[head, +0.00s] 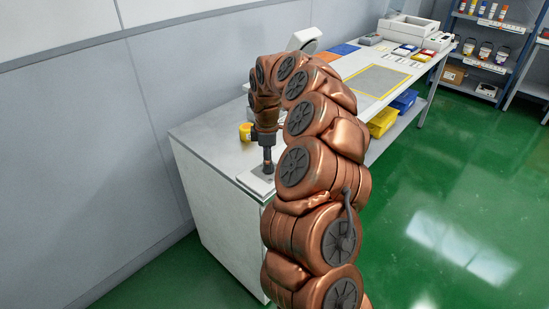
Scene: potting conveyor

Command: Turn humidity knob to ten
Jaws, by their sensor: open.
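My copper-coloured arm arches over the white cabinet in the head view. My gripper (267,162) points down at the cabinet's near corner and is small in the picture. Its fingertips are at or just above a flat light panel (254,185) on the cabinet top. I cannot make out the humidity knob, its scale or its pointer; it may be hidden by the dark fingers. I cannot tell whether the fingers touch anything.
A yellow round object (245,132) is just left of my gripper. The white cabinet (215,215) stands by the grey wall. A workbench behind holds a yellow-edged mat (377,81), with yellow (383,121) and blue (404,101) bins below. Green floor (450,215) is clear at right.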

